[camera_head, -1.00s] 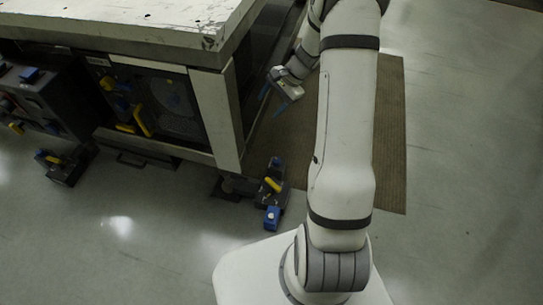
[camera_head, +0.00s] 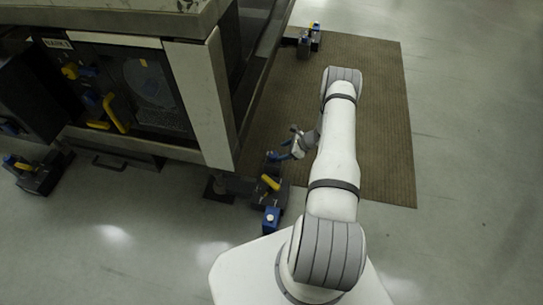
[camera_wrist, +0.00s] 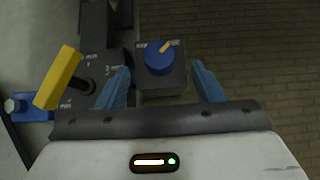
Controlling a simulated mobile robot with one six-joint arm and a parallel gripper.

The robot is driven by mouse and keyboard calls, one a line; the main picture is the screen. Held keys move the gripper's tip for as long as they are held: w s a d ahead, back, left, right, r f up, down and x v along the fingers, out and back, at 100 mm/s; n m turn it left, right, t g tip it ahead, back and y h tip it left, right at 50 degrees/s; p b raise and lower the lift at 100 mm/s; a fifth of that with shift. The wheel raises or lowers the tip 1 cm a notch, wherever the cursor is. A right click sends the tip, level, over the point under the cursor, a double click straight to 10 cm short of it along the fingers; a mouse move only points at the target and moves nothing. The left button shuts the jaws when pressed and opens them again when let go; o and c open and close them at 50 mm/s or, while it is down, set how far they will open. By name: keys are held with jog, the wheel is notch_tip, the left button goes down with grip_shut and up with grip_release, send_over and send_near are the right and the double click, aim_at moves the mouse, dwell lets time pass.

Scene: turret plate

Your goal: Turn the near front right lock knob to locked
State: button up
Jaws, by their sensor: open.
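The lock knob (camera_wrist: 159,57) is a round blue knob with a yellow pointer, on a dark box. In the wrist view its pointer aims to the upper right; the labels beside it are too small to read. In the head view, the dark lock unit (camera_head: 257,199) stands on the floor by the machine's near right corner. My gripper (camera_wrist: 160,66) is open, with its blue fingers on either side of the knob in the picture and no visible contact. It also shows in the head view (camera_head: 289,146), near the unit's far end.
A yellow lever (camera_wrist: 58,77) and a blue block with a pale button (camera_head: 271,217) are on the same unit. The machine's light corner post (camera_head: 203,100) stands to the left. Another unit (camera_head: 309,40) stands farther back. The brown mat (camera_head: 385,150) is clear on the right.

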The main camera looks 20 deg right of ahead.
aim_at(274, 155)
jog(key=b+x, duration=0.2)
jog(key=x, duration=0.4)
jog(key=shift+w+a+f, duration=0.15)
jog(key=shift+a+f, duration=0.05)
jog(key=shift+a, duration=0.1)
jog(key=c, duration=1)
